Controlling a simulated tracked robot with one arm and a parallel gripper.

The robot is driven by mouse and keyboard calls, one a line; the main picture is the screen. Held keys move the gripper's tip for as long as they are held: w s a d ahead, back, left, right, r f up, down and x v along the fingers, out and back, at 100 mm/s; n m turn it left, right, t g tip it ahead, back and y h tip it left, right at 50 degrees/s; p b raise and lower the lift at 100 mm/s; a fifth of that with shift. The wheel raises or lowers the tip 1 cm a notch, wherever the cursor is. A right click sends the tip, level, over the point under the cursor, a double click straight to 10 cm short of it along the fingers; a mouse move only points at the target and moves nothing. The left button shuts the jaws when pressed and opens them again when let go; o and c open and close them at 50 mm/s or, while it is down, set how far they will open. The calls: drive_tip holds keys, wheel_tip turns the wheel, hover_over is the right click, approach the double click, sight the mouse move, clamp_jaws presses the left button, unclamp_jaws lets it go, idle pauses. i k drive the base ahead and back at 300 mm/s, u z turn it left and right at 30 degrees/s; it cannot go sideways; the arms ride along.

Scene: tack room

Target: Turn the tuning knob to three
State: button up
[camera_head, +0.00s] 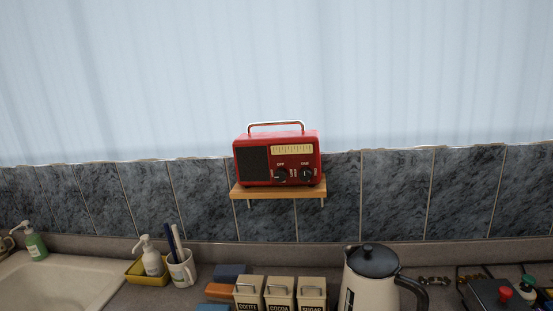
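A red radio (277,157) with a metal carry handle stands on a small wooden shelf (250,193) on the tiled wall, near the middle of the view. Its front has a dark speaker grille at the left and a pale dial scale at the upper right. Two black knobs sit below the scale. The right one, the tuning knob (306,174), appears to carry the label TUNE; the left knob (281,176) appears to read OFF. The markings around the knobs are too small to read. My gripper is not in view.
Below the shelf, a grey counter holds COFFEE, COCOA and SUGAR canisters (280,292), a kettle (370,280) with a black lid, a mug (182,269) with pens, and soap bottles by a sink (60,285). The space before the radio is clear.

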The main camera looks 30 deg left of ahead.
sight(305, 174)
drive_tip(key=u, duration=0.2)
drive_tip(key=i, duration=0.95)
drive_tip(key=u, duration=0.35)
